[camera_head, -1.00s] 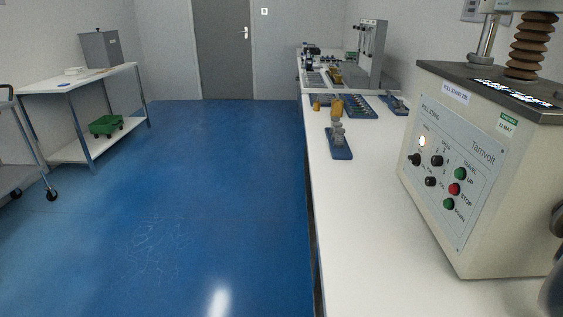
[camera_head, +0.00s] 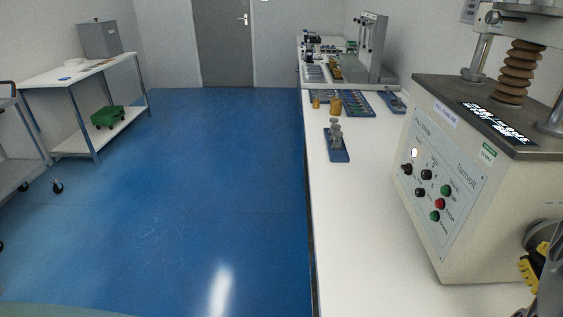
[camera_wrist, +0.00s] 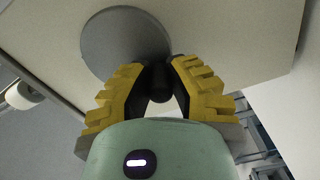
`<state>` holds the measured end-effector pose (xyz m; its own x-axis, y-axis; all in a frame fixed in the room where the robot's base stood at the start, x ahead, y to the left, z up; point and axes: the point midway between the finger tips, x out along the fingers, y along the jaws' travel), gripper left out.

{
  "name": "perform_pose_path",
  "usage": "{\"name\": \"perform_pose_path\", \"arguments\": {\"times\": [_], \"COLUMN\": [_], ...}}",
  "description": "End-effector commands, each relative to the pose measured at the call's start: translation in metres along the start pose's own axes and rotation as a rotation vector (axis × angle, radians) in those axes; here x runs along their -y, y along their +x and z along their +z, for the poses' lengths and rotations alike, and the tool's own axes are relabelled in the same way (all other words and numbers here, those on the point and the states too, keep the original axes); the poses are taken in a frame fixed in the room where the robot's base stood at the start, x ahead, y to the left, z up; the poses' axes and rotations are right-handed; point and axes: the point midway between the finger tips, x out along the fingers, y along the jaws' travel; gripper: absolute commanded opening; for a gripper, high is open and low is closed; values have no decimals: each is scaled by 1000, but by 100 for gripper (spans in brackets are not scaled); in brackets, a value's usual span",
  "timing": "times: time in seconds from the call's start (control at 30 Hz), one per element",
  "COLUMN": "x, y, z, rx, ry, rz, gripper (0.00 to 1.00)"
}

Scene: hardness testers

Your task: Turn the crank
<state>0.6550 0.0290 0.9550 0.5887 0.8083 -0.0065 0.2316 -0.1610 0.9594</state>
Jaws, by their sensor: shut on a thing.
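The crank shows in the wrist view as a grey round disc (camera_wrist: 122,45) on the side of the beige machine, with a dark handle knob (camera_wrist: 159,88). My gripper (camera_wrist: 161,80), with yellow ridged fingers, is shut on the knob, one finger on each side of it. In the head view the crank disc (camera_head: 541,234) is at the right edge, partly cut off, and a yellow finger of my gripper (camera_head: 529,273) shows just below it. The pull stand (camera_head: 450,190) has lamps, knobs and buttons on its front panel.
The pull stand sits on a long white bench (camera_head: 360,230). Weights on a blue base (camera_head: 336,148) and other testers stand farther back. The blue floor (camera_head: 210,180) to the left is open; a white table (camera_head: 85,75) and a cart stand beyond it.

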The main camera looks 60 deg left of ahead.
Motion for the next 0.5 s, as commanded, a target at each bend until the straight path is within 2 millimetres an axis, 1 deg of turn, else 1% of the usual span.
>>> {"name": "perform_pose_path", "arguments": {"times": [0.03,0.5], "x": [-7,-16], "y": [2,2], "z": [-5,-15], "rx": [-8,-8], "ry": [46,492], "rz": [0,-2], "gripper": [0,0]}}
